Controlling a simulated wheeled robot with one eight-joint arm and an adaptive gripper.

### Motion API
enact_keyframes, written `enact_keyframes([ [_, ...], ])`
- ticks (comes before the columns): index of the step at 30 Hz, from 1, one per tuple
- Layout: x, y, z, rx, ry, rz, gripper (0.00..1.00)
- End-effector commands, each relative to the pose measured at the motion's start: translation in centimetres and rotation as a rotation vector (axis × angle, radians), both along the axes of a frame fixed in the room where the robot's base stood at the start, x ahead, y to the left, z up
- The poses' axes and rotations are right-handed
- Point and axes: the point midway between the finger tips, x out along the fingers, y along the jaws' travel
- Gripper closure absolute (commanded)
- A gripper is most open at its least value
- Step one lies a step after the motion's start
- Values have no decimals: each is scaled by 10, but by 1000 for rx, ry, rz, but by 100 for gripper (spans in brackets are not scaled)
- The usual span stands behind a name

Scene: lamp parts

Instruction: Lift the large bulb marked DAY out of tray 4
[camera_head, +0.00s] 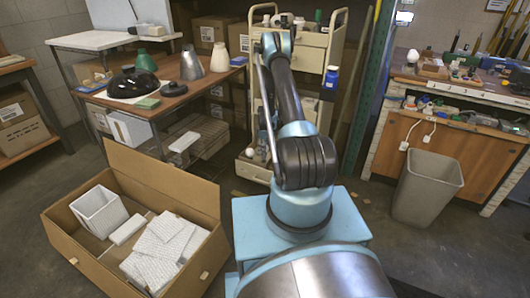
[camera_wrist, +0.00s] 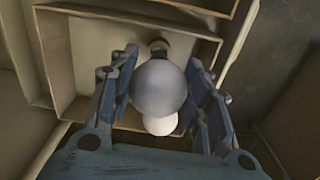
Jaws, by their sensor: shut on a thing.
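In the wrist view a large round grey-white bulb (camera_wrist: 160,88) sits between the two blue fingers of my gripper (camera_wrist: 162,72). My gripper is shut on this bulb, with a finger at each side of it. No DAY mark shows on the side facing the camera. A second, whiter round bulb (camera_wrist: 160,124) shows partly from behind it. A beige tray (camera_wrist: 72,106) with raised walls lies around and beneath them; its number does not show. Whether the held bulb is clear of the tray floor cannot be told. In the head view my arm hides my gripper.
A cream drawer cart (camera_head: 232,64) stands behind my arm, with a blue jar (camera_head: 331,77) at its right. A green post (camera_head: 370,90) rises close by on the right. An open cardboard box (camera_head: 190,190) lies front left, and a grey bin (camera_head: 427,188) stands right.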

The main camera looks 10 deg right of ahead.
Motion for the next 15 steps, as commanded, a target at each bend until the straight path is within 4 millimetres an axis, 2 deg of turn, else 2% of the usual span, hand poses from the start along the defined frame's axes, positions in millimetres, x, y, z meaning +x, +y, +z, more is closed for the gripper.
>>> enact_keyframes([
  [8, 0, 0, 2, 0, 0, 0, 73],
  [15, 0, 0, 15, 0, 0, 0, 73],
])
